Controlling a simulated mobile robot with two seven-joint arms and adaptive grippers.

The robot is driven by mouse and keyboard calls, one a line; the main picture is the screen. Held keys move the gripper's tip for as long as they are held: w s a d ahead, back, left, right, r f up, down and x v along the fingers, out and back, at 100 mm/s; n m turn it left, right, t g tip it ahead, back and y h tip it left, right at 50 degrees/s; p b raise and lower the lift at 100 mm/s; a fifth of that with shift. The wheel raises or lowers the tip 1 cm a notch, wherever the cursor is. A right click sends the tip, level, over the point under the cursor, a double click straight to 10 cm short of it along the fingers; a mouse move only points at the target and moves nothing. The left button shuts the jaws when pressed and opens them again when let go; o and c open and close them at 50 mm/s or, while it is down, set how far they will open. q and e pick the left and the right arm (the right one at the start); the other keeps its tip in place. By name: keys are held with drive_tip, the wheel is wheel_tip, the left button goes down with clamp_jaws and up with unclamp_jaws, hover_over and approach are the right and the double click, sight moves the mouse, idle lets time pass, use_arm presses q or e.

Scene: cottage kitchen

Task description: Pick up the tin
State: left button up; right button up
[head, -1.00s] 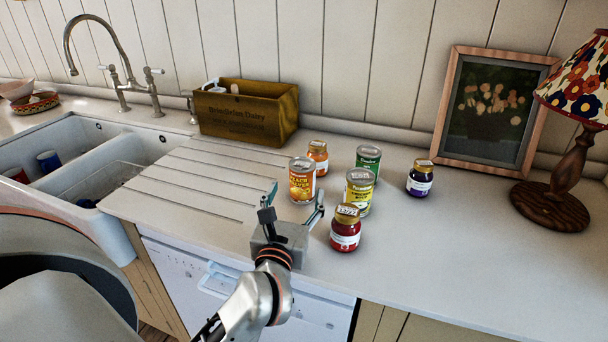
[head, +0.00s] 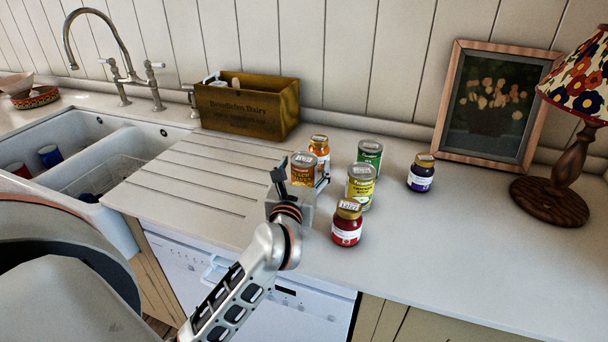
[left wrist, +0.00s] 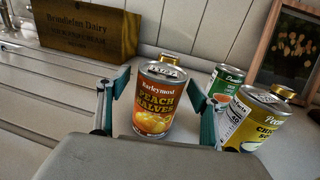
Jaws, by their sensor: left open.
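An orange-labelled peach halves tin (head: 303,166) stands upright on the counter, partly hidden behind my left gripper (head: 300,178). In the left wrist view the peach tin (left wrist: 152,104) stands between the two fingers of the left gripper (left wrist: 158,88). The fingers are open, with gaps on both sides of it. A yellow-labelled chicken soup tin (head: 360,190) stands to the right, and a green-labelled tin (head: 369,156) behind that. Both also show in the left wrist view. My right gripper is not in view.
An orange jar (head: 319,147) stands just behind the peach tin. A red jar (head: 347,224) stands in front of the soup tin, and a purple jar (head: 421,174) to the right. A wooden box (head: 248,108), picture frame (head: 490,105) and lamp (head: 560,175) stand behind. The right front counter is clear.

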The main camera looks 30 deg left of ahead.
use_arm(q)
drive_tip(key=c, duration=1.5)
drive_tip(key=shift+r, duration=0.15)
